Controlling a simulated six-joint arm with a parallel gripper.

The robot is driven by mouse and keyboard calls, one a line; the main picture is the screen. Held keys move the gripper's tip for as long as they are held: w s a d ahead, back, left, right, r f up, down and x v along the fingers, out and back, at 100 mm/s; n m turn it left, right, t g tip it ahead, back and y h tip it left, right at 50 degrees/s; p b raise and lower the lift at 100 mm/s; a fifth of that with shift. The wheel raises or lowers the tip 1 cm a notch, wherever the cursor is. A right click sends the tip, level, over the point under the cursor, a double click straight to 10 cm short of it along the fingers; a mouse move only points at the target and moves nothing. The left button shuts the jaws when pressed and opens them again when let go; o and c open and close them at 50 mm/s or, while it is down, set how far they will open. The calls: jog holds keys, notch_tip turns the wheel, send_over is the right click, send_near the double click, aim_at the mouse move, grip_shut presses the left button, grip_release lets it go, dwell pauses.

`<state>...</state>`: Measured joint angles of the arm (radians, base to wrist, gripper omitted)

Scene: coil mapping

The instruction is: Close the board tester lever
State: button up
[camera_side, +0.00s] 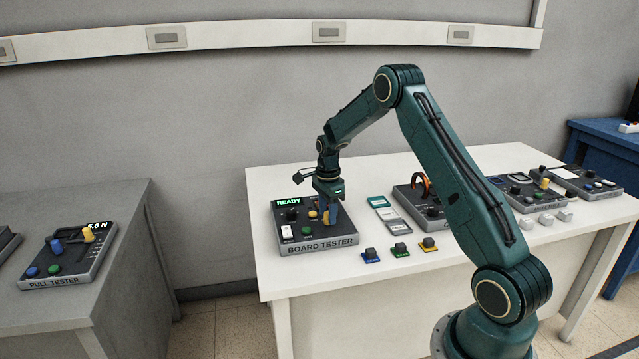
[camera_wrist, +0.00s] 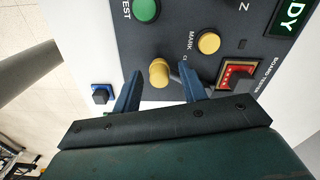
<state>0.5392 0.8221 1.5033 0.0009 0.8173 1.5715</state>
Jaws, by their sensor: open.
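The board tester (camera_side: 320,245) is a dark box on the white table, with a lit READY display (camera_side: 288,202). Its lever has a yellow cylindrical grip, seen end-on in the wrist view (camera_wrist: 159,73). My gripper (camera_side: 330,216) is over the tester's right part, pointing down. Its blue fingers are open on either side of the yellow lever grip, with visible gaps in the wrist view (camera_wrist: 160,78). A red socket (camera_wrist: 235,76) lies right of the right finger in that view. The fingers hide part of the lever and socket in the side view.
A yellow MARK button (camera_wrist: 208,43) and a green TEST button (camera_wrist: 145,9) are near the lever. A pull tester (camera_side: 68,268) is on the grey table.

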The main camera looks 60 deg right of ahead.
notch_tip(320, 180, up, 13)
dwell(0.6)
dwell(0.5)
jog(key=s+a+r+n+t, duration=0.1)
jog(key=s+a+r+n, duration=0.45)
jog(key=a+r, duration=0.2)
jog(key=s+a+r+n+t, duration=0.1)
jog(key=s+a+r+n, duration=0.4)
jog(key=a, duration=0.4)
jog(key=s+a+n+t, duration=0.1)
jog(key=s+a+n, duration=0.4)
jog(key=s+n, duration=0.2)
jog(key=s+a+n+t, duration=0.2)
jog(key=s+a+n, duration=0.4)
jog(key=s, duration=0.4)
jog(key=shift+s+f+n+t, duration=0.3)
jog(key=shift+s+n, duration=0.05)
